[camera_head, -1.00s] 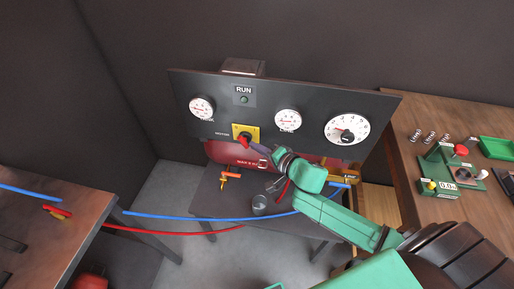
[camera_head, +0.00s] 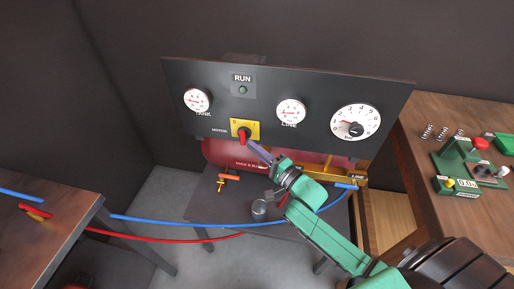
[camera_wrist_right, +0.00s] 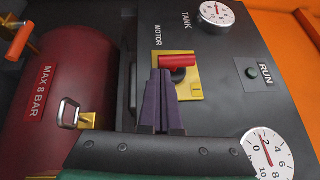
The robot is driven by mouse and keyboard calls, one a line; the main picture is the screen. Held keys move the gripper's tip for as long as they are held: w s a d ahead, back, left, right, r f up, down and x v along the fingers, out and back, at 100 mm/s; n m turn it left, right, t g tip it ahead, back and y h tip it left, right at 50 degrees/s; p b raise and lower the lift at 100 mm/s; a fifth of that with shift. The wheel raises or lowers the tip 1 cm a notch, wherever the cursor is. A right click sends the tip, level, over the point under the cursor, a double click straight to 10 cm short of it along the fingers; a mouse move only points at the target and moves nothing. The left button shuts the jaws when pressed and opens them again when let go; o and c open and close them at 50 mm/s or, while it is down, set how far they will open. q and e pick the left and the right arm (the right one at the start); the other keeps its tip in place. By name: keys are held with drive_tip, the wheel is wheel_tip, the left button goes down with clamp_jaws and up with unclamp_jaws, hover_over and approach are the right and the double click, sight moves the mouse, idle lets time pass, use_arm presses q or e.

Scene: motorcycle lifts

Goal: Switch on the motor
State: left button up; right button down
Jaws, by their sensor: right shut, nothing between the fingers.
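The motor switch is a red handle (camera_head: 243,134) on a yellow plate (camera_head: 252,126) on the dark panel. The handle stands roughly upright on the panel; whether it favours a side mark is hard to tell. It also shows in the right wrist view (camera_wrist_right: 179,60), over its yellow plate (camera_wrist_right: 189,91). My right gripper (camera_head: 251,143) is shut and empty, its purple fingertips just beside the handle's lower right in the head view. The fingertips (camera_wrist_right: 161,73) sit against or very near the handle; I cannot tell if they touch. The RUN lamp (camera_head: 242,90) looks dark green. My left gripper is out of view.
The panel carries tank, line and larger gauges (camera_head: 355,122). A red compressor tank (camera_head: 222,153) lies behind and below it. Blue (camera_head: 200,222) and red hoses run left to a table. A wooden bench (camera_head: 430,130) with a small green device stands at right.

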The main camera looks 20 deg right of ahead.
use_arm(q)
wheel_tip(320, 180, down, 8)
drive_tip(key=b, duration=0.7)
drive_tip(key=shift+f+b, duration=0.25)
drive_tip(key=shift+b, duration=0.15)
use_arm(e)
drive_tip(key=m+t, duration=0.1)
drive_tip(key=a+f+m+t, duration=0.1)
drive_tip(key=t, duration=0.1)
drive_tip(key=m+t, duration=0.1)
drive_tip(key=m, duration=0.1)
drive_tip(key=shift+w+a+f+t, duration=0.15)
drive_tip(key=shift+w+f+t, duration=0.15)
drive_tip(key=shift+w+f, duration=0.1)
drive_tip(key=shift+r, duration=0.15)
